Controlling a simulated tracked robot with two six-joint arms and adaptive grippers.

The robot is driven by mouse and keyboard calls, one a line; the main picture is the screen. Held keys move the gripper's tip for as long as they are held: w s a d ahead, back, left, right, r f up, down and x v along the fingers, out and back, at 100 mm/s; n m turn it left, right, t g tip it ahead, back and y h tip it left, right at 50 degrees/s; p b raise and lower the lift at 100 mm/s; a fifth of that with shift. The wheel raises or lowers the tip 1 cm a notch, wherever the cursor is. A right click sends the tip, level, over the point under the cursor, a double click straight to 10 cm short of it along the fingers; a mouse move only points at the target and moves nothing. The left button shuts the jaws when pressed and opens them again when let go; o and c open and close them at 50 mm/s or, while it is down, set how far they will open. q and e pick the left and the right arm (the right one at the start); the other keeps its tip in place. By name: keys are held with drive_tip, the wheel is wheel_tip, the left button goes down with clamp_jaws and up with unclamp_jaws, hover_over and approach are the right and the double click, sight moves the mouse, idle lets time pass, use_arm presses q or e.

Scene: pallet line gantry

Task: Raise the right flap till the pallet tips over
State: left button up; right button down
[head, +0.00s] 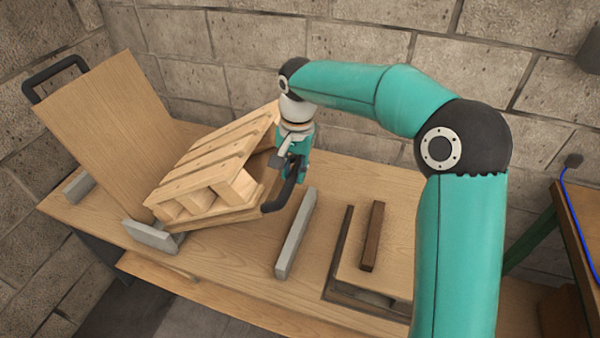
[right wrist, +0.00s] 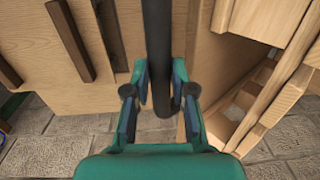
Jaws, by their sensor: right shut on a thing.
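The wooden pallet (head: 215,165) lies on the right flap (head: 238,217) in the head view. Flap and pallet are tilted, with their right side up off the table. The pallet's low left edge is close to the left flap (head: 110,120), which stands steeply raised; I cannot tell whether they touch. My right gripper (head: 291,172) is shut on the black handle (head: 279,202) at the right flap's raised end. In the right wrist view the handle (right wrist: 158,50) runs between the fingers (right wrist: 160,95). My left gripper is not in view.
Grey stop bars lie on the table, one (head: 295,235) right of the raised flap and others beside the left flap. A dark wooden bar (head: 372,237) lies on a board at the right. A block wall (head: 240,40) stands close behind.

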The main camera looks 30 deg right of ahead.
drive_tip(key=shift+w+a+f, duration=0.2)
drive_tip(key=shift+a, duration=0.2)
drive_tip(key=c, duration=1.2)
unclamp_jaws()
drive_tip(key=shift+w, duration=0.1)
drive_tip(key=shift+o, duration=1.1)
drive_tip(key=shift+w+a+f, duration=0.1)
drive_tip(key=shift+w, duration=0.2)
drive_tip(key=shift+s, duration=0.15)
drive_tip(key=shift+d, duration=0.2)
drive_tip(key=shift+r, duration=0.25)
wheel_tip(320, 180, up, 12)
drive_tip(key=shift+s+d+f, duration=0.25)
drive_tip(key=shift+s+d, duration=0.05)
